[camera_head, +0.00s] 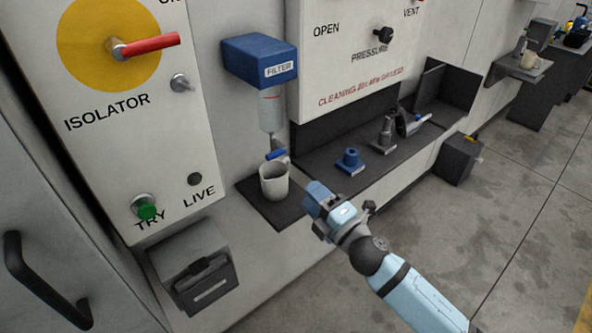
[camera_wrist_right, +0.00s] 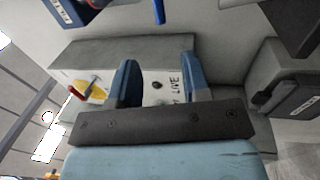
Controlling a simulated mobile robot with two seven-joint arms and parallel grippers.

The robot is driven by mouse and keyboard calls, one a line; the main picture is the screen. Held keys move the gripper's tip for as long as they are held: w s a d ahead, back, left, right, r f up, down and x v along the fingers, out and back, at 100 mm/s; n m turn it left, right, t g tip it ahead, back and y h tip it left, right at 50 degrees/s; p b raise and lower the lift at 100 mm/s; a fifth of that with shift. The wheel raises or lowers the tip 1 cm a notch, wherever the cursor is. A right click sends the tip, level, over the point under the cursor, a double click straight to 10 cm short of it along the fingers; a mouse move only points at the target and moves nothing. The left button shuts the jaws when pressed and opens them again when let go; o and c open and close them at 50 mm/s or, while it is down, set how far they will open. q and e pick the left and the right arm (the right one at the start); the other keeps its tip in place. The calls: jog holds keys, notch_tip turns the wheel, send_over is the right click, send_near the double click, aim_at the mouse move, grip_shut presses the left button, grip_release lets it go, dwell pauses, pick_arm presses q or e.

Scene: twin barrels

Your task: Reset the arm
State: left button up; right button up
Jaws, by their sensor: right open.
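My right arm comes in from the lower right in the head view. Its gripper (camera_head: 312,200) is in the air in front of the wall, just right of a white mug (camera_head: 274,182) and apart from it. In the right wrist view the two blue fingers stand apart with nothing held between them, so the gripper (camera_wrist_right: 158,75) is open and empty. Beyond the fingers that view shows the isolator panel (camera_wrist_right: 166,90), with its LIVE label and red handle. My left gripper is not in view.
The mug stands on a dark shelf (camera_head: 252,208) below a blue filter housing (camera_head: 262,60). A dark ledge (camera_head: 318,170) at right holds a blue fitting (camera_head: 350,160) and grey tools. A dark box (camera_head: 205,285) hangs below the isolator panel. Open floor (camera_head: 500,230) lies right.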

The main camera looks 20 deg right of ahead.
jog(key=s+f+m+g+h+p, duration=0.2)
jog(key=s+f+m+g+p, duration=0.2)
jog(key=s+f+m, duration=0.3)
jog(key=s+a+f+m+g+h+p, duration=0.1)
jog(key=s+f+m+g+p, duration=0.3)
jog(key=s+m, duration=0.8)
notch_tip(320, 180, down, 3)
jog(key=s+p, duration=0.2)
jog(key=shift+h+p, duration=0.4)
jog(key=shift+a, duration=0.1)
